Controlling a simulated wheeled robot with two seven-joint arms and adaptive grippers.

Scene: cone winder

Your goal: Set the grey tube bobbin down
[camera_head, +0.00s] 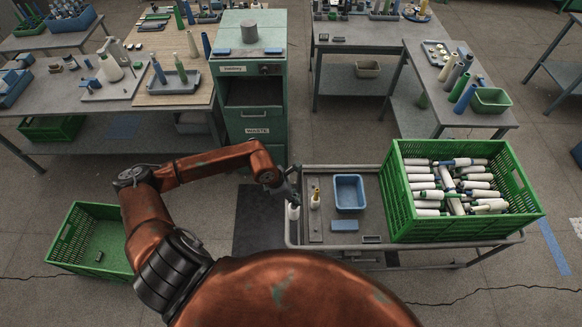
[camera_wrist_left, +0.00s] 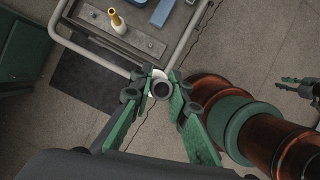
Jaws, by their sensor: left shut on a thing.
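My left gripper (camera_head: 291,193) is shut on the grey tube bobbin (camera_head: 293,212), which has white yarn and hangs at the left end of the grey cart (camera_head: 399,257). In the left wrist view the bobbin (camera_wrist_left: 161,89) is seen end-on, its grey tube end between the fingertips (camera_wrist_left: 158,93), next to the cart's rail corner. It appears just outside the rail, above the floor. A bobbin with a yellow tube (camera_head: 315,198) stands upright on a narrow plate (camera_head: 315,228) on the cart. Part of what looks like my right gripper (camera_wrist_left: 300,84) shows at the right edge of the wrist view.
A blue bin (camera_head: 349,194) sits on the cart beside a green crate (camera_head: 462,228) full of bobbins. An almost empty green crate (camera_head: 95,238) is on the floor at left. Some bare cart top lies around the bin.

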